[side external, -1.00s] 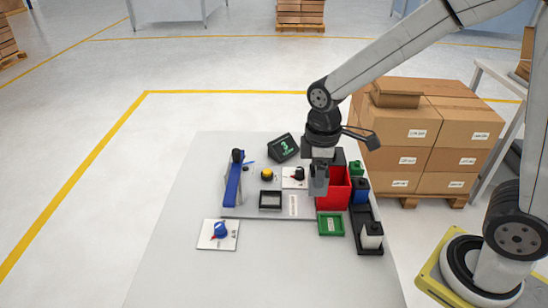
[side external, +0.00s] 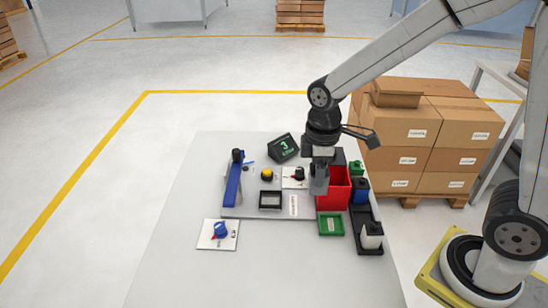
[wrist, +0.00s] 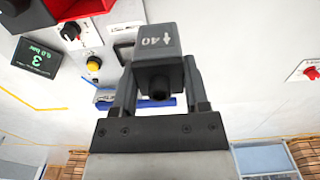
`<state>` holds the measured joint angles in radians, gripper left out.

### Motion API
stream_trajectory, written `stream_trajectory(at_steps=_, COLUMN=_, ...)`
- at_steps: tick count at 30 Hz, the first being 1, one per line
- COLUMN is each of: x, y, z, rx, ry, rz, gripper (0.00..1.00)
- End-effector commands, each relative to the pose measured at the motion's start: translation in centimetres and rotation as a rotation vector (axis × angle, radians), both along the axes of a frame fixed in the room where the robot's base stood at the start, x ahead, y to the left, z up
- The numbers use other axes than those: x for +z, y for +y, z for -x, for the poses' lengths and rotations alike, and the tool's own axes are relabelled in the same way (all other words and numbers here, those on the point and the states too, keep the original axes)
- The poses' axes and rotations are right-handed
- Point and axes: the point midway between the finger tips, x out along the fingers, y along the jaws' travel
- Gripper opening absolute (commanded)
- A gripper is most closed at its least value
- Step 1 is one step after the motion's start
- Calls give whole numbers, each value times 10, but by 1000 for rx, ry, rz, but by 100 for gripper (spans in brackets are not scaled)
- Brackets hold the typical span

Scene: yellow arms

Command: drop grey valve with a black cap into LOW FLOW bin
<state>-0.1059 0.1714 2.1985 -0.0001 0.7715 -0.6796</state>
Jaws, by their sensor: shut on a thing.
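My gripper (side external: 320,174) is shut on a grey block-shaped valve (wrist: 156,45) marked with an arrow and 40. In the wrist view the valve sits between both fingers of my gripper (wrist: 156,82), with a dark round end facing the camera. In the side view the held valve (side external: 319,187) hangs beside the left edge of the red bin (side external: 338,200). A small green bin (side external: 331,226) lies in front of the red one. I cannot read which bin is marked LOW FLOW.
A display (side external: 284,148), a yellow button (side external: 267,174), a black frame (side external: 270,200) and a blue-lever fixture (side external: 233,185) stand to the left. The front of the table is clear.

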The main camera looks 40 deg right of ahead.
Motion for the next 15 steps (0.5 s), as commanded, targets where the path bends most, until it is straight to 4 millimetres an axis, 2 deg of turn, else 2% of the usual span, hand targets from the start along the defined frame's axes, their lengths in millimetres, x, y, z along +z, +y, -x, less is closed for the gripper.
stream_trajectory(at_steps=8, x=8, y=-31, z=-14, rx=-7, ry=0, rz=0, gripper=0)
stream_trajectory(at_steps=15, x=21, y=-81, z=-29, rx=-7, ry=-1, rz=0, gripper=0)
